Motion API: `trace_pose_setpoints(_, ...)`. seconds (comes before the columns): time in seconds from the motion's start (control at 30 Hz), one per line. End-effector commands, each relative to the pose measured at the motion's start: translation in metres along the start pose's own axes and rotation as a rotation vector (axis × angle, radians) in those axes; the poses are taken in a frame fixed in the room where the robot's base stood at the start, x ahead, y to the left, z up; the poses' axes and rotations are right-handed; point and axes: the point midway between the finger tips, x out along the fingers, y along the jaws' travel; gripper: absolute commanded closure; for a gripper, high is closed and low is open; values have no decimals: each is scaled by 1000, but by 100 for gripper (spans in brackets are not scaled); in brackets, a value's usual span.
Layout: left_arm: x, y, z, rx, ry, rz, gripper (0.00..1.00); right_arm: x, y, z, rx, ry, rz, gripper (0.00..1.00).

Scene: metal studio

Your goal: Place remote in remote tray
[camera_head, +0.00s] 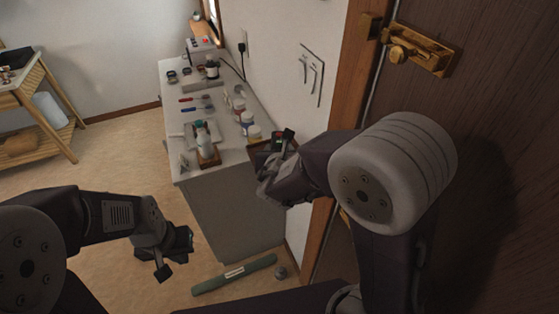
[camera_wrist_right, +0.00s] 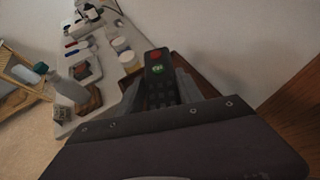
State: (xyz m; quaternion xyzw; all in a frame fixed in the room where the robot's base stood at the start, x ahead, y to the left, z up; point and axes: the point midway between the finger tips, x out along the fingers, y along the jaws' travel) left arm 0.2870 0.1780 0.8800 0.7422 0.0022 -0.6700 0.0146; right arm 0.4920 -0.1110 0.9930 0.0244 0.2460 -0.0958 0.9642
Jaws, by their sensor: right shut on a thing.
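A dark remote (camera_wrist_right: 157,88) with a red and a green button is between the fingers of my right gripper (camera_wrist_right: 158,98) in the right wrist view. In the head view, my right gripper (camera_head: 274,168) is shut on it beside the counter's near right corner, and the remote's end (camera_head: 288,134) sticks up past the fingers. A brown tray-like holder (camera_head: 259,149) is by the wall right behind the gripper; its edge (camera_wrist_right: 176,62) shows behind the remote. I cannot tell whether the remote touches it. My left gripper (camera_head: 175,257) is open and empty, low above the floor.
The counter (camera_head: 226,165) holds several bottles and jars, pens and a wooden stand. A wooden door (camera_head: 480,120) with a brass latch stands at the right. A green roll (camera_head: 234,274) lies on the floor. A wooden shelf (camera_head: 60,130) stands at the far left.

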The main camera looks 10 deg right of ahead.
Motion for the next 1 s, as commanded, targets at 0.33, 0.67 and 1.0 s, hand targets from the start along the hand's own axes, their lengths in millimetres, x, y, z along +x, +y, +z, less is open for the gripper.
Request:
trace_pose_setpoints(0.33,6,0,0,0,0,0,100,34,0,-6,0,1,0,100)
trace_pose_setpoints(0.67,15,0,1,0,0,0,100,51,0,-36,0,-2,1,100)
trace_pose_setpoints(1.0,18,0,2,0,0,0,100,52,0,-38,1,0,1,40)
